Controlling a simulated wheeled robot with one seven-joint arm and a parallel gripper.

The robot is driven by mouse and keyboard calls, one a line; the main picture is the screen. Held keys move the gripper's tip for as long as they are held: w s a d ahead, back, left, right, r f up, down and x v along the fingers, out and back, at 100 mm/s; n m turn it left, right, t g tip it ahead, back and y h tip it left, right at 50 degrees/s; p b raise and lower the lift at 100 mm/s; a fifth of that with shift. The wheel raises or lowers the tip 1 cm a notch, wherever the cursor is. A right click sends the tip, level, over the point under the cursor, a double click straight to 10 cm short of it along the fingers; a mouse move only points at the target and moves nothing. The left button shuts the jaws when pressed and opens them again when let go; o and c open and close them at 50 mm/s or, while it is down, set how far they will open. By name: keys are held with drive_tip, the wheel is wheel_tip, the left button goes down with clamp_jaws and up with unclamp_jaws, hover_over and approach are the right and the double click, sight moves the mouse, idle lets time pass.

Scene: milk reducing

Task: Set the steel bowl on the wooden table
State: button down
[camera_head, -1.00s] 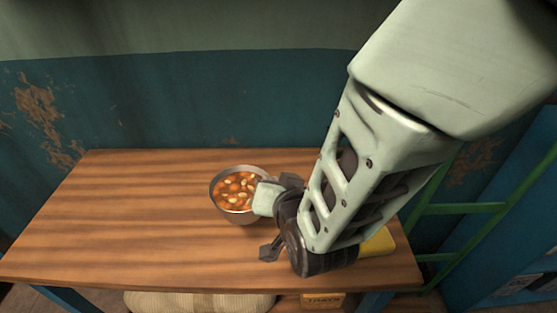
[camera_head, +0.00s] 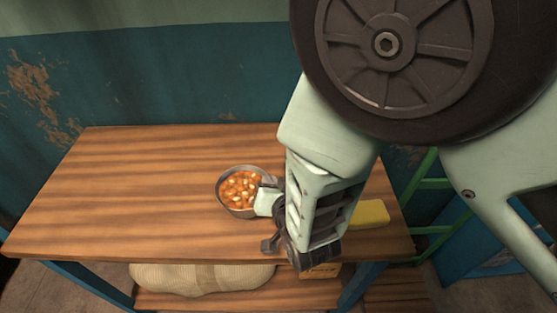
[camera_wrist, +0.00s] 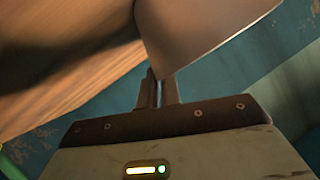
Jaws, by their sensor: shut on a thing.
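The steel bowl (camera_head: 224,205) holds beans in orange-red sauce and appears roughly level in the head view. My gripper (camera_head: 268,203) is shut on the bowl's right side. In the wrist view the bowl's smooth outer wall (camera_wrist: 205,32) rises from between the fingers of my gripper (camera_wrist: 160,88). The wooden table (camera_head: 130,190) is beneath the bowl in the head view; its planks also show in the wrist view (camera_wrist: 75,85). The bowl's underside is hidden, so I cannot tell whether it touches the table. My arm hides part of the table's right side.
A yellow block-like thing (camera_head: 370,214) lies at the table's right end, partly behind my arm. The left half of the tabletop is clear. A sack (camera_head: 200,279) and a box (camera_head: 321,271) are on the lower shelf. A green ladder-like frame (camera_head: 424,188) stands at the right.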

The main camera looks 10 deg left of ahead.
drive_tip(key=c, duration=1.6)
unclamp_jaws()
drive_tip(key=shift+r, duration=0.15)
drive_tip(key=b+v, duration=0.2)
drive_tip(key=v, duration=1)
drive_tip(key=s+d+r+n+g+h, duration=0.2)
drive_tip(key=d+r+g, duration=0.1)
drive_tip(key=d, duration=0.3)
drive_tip(key=s+d+r+n+g+h, duration=0.2)
drive_tip(key=s+d+r+g, duration=0.1)
drive_tip(key=d, duration=0.3)
drive_tip(key=s+d+r+n+g+h, duration=0.2)
drive_tip(key=d+r+g, duration=0.1)
drive_tip(key=d+g, duration=0.2)
drive_tip(key=shift+s+d+r+h, duration=0.2)
drive_tip(key=shift+s+d+h, duration=0.15)
drive_tip(key=shift+d, duration=0.75)
